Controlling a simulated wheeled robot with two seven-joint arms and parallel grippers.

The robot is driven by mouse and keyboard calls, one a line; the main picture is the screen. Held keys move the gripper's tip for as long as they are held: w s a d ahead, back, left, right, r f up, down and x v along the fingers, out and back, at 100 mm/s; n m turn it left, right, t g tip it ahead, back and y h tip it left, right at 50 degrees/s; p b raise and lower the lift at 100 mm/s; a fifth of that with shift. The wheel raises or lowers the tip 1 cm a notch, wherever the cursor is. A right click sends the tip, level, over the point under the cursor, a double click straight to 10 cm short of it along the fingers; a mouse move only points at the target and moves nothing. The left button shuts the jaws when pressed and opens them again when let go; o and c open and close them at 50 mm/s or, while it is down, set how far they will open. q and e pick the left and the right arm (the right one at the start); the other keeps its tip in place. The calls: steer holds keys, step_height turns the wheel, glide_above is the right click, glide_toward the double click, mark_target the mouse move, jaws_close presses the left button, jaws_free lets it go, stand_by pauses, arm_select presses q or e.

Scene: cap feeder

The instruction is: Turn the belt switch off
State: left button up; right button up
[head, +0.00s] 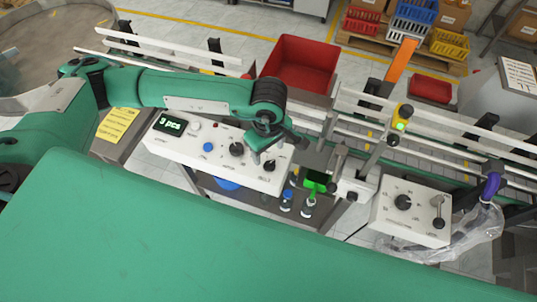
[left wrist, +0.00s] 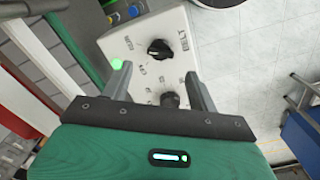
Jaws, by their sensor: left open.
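The belt switch (head: 270,166) is a black rotary knob near the right end of the white control box (head: 185,152), above a label that seems to read BELT. In the left wrist view the switch (left wrist: 160,49) stands just beyond the fingertips, with a pale mark on its left side. I cannot tell its setting. My left gripper (head: 274,148) is open and empty, over the box close to the switch. In the left wrist view its fingers (left wrist: 157,76) are spread. Another knob (left wrist: 170,100) shows between them, partly hidden by the gripper. My right gripper is not in view.
The box also has a lit display (head: 169,124), a blue button (head: 207,147) and a middle knob (head: 236,149). A second white box (head: 411,211) with a knob and lever stands at the right. Conveyor rails (head: 455,128) and a red bin (head: 300,65) lie behind.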

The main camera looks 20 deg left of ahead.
mark_target(268, 163)
arm_select(q)
step_height(268, 163, down, 4)
steer(key=shift+f+p, duration=0.15)
steer(key=shift+p, duration=0.55)
steer(key=shift+f, duration=0.8)
steer(key=c, duration=1)
steer(key=shift+f+n+b, duration=0.15)
steer(key=shift+n+b, duration=0.15)
steer(key=shift+b, duration=0.2)
steer(key=n+b, duration=0.9)
steer(key=b, duration=0.3)
steer(key=shift+s+f, duration=0.1)
steer(key=shift+r+n+b, duration=0.25)
steer(key=shift+n+b, duration=0.95)
steer(key=o, duration=1)
